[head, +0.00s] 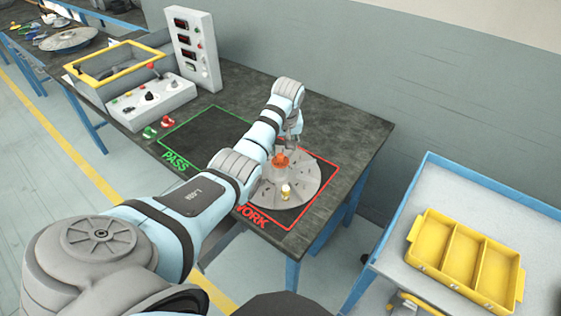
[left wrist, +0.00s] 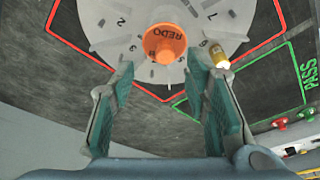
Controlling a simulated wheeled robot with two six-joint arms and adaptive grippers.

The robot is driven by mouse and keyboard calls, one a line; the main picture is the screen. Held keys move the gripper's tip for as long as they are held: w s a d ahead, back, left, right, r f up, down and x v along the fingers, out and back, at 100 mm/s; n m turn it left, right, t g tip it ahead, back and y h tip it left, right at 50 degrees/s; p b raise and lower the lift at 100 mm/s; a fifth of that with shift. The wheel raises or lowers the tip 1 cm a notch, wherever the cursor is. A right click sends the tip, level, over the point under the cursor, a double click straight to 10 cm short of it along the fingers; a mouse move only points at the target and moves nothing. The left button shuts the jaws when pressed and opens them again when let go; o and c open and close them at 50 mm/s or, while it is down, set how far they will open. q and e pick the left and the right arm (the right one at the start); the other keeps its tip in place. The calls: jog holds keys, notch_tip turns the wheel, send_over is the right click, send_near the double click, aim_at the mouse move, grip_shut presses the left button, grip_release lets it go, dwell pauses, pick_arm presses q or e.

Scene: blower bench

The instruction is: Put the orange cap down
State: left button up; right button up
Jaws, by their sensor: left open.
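The orange cap (head: 281,160) is on the hub of a grey round plate (head: 310,180) inside the red WORK outline. In the left wrist view the cap (left wrist: 165,43) shows its round top with the word REDO. My left gripper (head: 292,143) is above and just behind the cap in the head view. In the left wrist view its two teal fingers (left wrist: 160,68) are apart, with the cap just beyond the tips. I cannot tell whether a finger touches it. My right gripper is not in view.
A small brass-coloured cylinder (head: 286,191) stands on the plate near its edge. The green PASS area (head: 207,135) is bare. A control box (head: 150,100) and a display panel (head: 190,50) stand at the left. A yellow tray (head: 465,262) sits on a side table.

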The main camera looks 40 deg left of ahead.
aim_at(281, 155)
pick_arm(q)
jog(key=b+x, duration=0.1)
jog(key=x, duration=0.4)
jog(key=shift+s+a+f+b, duration=0.15)
jog(key=shift+a+f+b, duration=0.15)
jog(key=shift+f+b, duration=0.05)
jog(key=shift+c, duration=0.6)
jog(key=shift+r, duration=0.1)
grip_shut()
